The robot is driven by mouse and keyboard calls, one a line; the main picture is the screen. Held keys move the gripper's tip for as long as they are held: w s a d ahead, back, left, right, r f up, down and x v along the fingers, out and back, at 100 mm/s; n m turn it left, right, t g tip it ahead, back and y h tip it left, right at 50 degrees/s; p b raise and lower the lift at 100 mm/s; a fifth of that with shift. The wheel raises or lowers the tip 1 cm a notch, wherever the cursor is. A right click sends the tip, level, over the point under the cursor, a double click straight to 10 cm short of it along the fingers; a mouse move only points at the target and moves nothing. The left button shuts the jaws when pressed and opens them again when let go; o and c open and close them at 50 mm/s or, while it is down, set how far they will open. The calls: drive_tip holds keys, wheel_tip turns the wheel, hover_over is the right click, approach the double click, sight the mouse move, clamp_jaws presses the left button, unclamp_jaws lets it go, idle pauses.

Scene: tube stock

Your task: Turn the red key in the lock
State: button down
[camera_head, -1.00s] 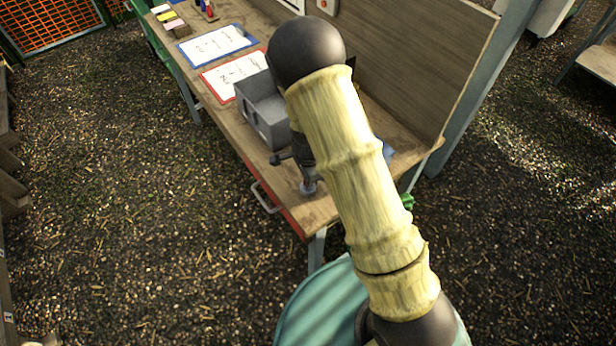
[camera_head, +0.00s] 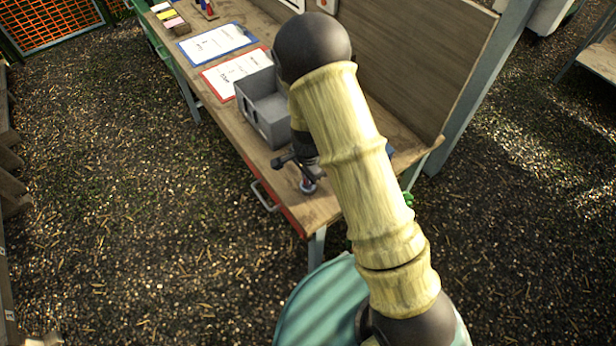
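My gripper (camera_head: 303,169) is dark and points down over the near right part of the workbench. It is small and partly behind my yellow arm, so I cannot tell whether its fingers are open or shut. A small round metallic piece (camera_head: 308,186) shows at the bench top just under the gripper; I cannot tell if it is part of the lock. A grey open-topped box (camera_head: 258,123) stands on the bench to the left of the gripper. I cannot make out a red key or a keyhole; they may be hidden by the arm or gripper.
The wooden workbench (camera_head: 230,108) has a red front edge and a metal handle (camera_head: 262,196). A red-framed sheet (camera_head: 228,77) and a blue-framed sheet (camera_head: 216,42) lie farther back. A wooden back panel (camera_head: 425,65) rises behind.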

drive_tip(key=c, duration=1.5)
unclamp_jaws()
drive_tip(key=shift+c, duration=0.2)
drive_tip(key=shift+r, duration=0.1)
wheel_tip(320, 180, up, 17)
drive_tip(key=b, duration=0.1)
drive_tip(key=shift+d+r, duration=0.1)
drive_tip(key=s+d+r+n+t, duration=0.2)
drive_tip(key=s+d+n, duration=0.9)
drive_tip(key=s+d, duration=0.1)
drive_tip(key=shift+s+d+r+t, duration=0.3)
drive_tip(key=shift+s+d+r, duration=0.1)
drive_tip(key=shift+d, duration=0.35)
